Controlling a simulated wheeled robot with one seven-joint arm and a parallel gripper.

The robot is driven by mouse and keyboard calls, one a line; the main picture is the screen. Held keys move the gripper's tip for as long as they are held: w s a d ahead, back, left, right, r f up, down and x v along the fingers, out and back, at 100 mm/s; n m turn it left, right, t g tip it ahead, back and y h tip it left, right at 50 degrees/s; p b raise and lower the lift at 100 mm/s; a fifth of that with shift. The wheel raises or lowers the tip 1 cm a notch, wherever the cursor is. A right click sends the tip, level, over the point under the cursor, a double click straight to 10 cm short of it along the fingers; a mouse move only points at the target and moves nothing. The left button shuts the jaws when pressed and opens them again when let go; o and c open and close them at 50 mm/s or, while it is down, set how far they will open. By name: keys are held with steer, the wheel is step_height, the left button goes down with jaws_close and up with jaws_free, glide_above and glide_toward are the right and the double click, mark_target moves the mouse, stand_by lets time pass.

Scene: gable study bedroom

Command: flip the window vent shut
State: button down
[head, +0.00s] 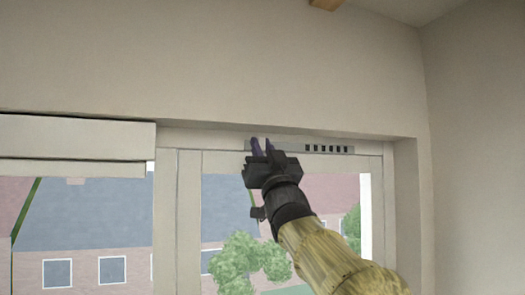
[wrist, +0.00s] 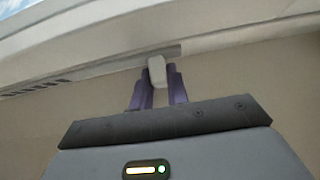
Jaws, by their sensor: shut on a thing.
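The window vent (head: 328,149) is a thin grey strip with several dark slots, set in the top of the window frame below the lintel. Its slotted part also shows at the left in the wrist view (wrist: 38,89). My gripper (head: 262,147) is up at the left part of the strip. In the wrist view its two purple fingers (wrist: 158,84) are shut on a small white tab (wrist: 157,70) that sits at the strip's edge. In the head view the tab is hidden behind the fingers.
The window frame (head: 178,220) surrounds the panes below the vent. A white blind box (head: 75,136) juts out at the upper left. The recess side wall (head: 407,200) stands close at the right. A wooden beam end (head: 326,4) shows at the top.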

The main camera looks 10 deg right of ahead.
steer(key=c, duration=1.8)
jaws_free()
steer(key=shift+a, duration=0.2)
steer(key=o, duration=0.4)
steer(key=shift+s+a, duration=0.1)
steer(key=shift+s, duration=0.05)
steer(key=shift+o, duration=0.2)
steer(key=shift+a, duration=0.1)
steer(key=shift+d+f, duration=0.1)
steer(key=shift+d, duration=0.15)
steer(key=b+v, duration=1.1)
steer(key=v, duration=0.6)
steer(key=shift+s+a+f, duration=0.1)
